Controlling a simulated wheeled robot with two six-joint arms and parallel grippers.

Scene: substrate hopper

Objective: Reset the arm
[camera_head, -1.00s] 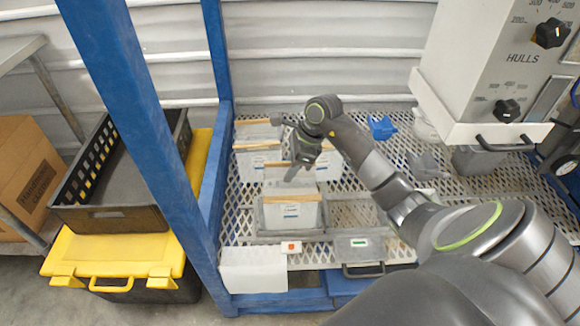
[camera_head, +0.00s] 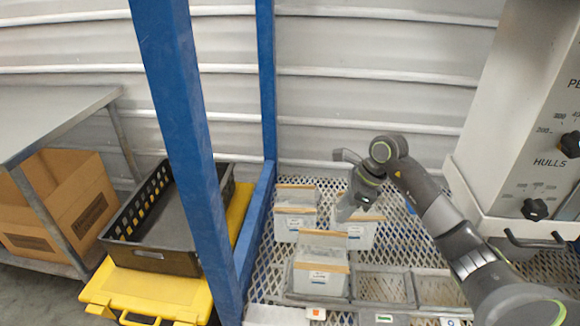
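My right arm comes in from the lower right and bends at its dark elbow over the mesh table. Its gripper (camera_head: 345,208) points down above and behind the boxes, apart from the front box as far as I can see. Its fingers overlap in this view, so I cannot tell whether they are open or shut. I see nothing clearly held in it. My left gripper is not in view. Grey boxes with wooden strips stand on the mesh: one in front (camera_head: 320,279), one at the back left (camera_head: 293,229) and one partly behind the gripper (camera_head: 361,236).
A grey tray (camera_head: 383,269) with empty compartments stands beside the front box. A blue post (camera_head: 186,130) rises left of the table. A white HULLS machine (camera_head: 510,120) with black knobs stands at right. Left are a black crate (camera_head: 150,259), a yellow-lidded box (camera_head: 150,292) and a cardboard box (camera_head: 60,205).

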